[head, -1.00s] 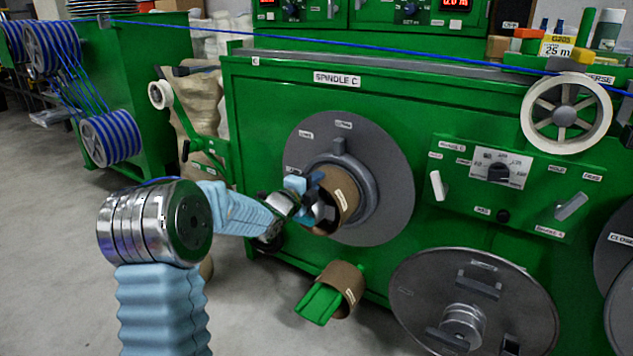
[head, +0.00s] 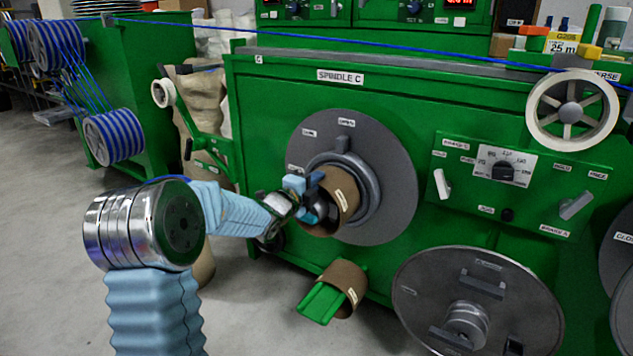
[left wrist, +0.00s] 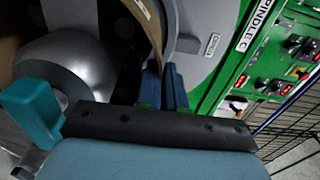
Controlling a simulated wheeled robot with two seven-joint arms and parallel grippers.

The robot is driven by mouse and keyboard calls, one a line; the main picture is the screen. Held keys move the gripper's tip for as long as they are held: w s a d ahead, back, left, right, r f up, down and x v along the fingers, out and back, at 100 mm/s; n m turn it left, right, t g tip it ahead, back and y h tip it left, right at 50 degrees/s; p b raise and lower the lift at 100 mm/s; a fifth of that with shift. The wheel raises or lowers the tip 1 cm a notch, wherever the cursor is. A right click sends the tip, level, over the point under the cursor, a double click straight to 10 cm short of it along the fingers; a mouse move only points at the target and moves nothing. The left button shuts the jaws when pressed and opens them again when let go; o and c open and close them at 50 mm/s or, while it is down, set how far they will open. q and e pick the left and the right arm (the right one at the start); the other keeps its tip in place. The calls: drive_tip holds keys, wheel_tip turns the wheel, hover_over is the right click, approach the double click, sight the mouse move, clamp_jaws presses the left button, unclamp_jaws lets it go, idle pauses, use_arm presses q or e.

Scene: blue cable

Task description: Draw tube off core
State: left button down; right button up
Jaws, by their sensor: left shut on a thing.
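A brown cardboard tube (head: 346,197) sits around the core at the middle of the grey spindle disc (head: 392,190), under the "SPINDLE C" label. The tube's open end faces my left arm. My left gripper (head: 314,198) is at that end, shut on the tube's wall. In the left wrist view the brown tube wall (left wrist: 147,18) runs down to the blue finger pads, and the rounded grey core end (left wrist: 62,75) shows inside it. The gripper hides part of the tube's mouth. My right gripper is not in view.
A second brown tube (head: 349,279) rests on a green bracket (head: 321,302) below the spindle. A lower grey disc (head: 430,285) stands at right. A control panel (head: 500,178) with levers is right of the spindle. A blue cable (head: 400,49) crosses above. Floor is clear at left.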

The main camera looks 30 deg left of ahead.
use_arm(q)
drive_tip(key=shift+s, duration=0.1)
idle(0.3)
drive_tip(key=shift+s+a+f+b, duration=0.15)
drive_tip(key=shift+s+b, duration=0.65)
drive_tip(key=shift+s, duration=0.6)
drive_tip(key=s+a+b, duration=0.1)
drive_tip(key=s+b, duration=0.2)
drive_tip(key=s, duration=1.1)
drive_tip(key=shift+s, duration=0.2)
